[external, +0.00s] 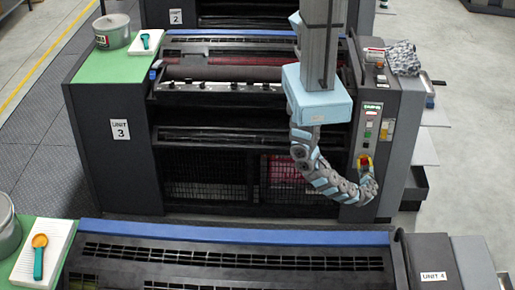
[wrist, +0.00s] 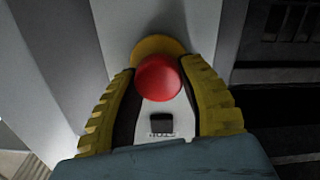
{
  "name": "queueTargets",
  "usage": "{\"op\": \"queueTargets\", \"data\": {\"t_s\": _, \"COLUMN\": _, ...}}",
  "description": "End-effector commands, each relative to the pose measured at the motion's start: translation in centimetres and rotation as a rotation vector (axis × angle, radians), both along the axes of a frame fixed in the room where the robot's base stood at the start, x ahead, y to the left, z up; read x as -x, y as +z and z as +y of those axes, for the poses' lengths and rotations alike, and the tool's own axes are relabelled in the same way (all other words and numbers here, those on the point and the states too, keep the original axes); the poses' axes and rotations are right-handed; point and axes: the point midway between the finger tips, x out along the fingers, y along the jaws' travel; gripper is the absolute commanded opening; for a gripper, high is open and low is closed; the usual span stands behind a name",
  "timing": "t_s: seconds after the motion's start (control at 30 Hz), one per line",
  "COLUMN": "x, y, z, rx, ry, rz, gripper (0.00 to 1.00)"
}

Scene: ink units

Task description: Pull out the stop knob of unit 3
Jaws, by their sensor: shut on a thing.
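The red stop knob (wrist: 158,78) of unit 3 sits on a yellow round base (wrist: 157,45) on a light grey panel in the wrist view. The unit 3 label (external: 120,129) is on the left side panel.
A control panel (external: 372,109) with buttons sits above the knob. A grey patterned rag (external: 403,59) lies on top of that column. Unit 4 (external: 434,276) stands in front, with a walkway between. A dark tray (external: 413,187) juts out at the right.

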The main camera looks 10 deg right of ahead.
Motion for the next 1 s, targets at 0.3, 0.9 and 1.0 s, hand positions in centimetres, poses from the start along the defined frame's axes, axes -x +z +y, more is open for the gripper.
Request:
{"op": "queueTargets", "data": {"t_s": 0.3, "x": 1.1, "y": 0.0, "z": 0.2, "rx": -0.005, "ry": -0.004, "rz": 0.007, "gripper": 0.01}}
{"op": "queueTargets", "data": {"t_s": 0.9, "x": 1.8, "y": 0.0, "z": 0.4, "rx": 0.000, "ry": 0.000, "rz": 0.001, "gripper": 0.71}}
{"op": "queueTargets", "data": {"t_s": 1.0, "x": 1.8, "y": 0.0, "z": 0.4, "rx": 0.000, "ry": 0.000, "rz": 0.001, "gripper": 0.71}}
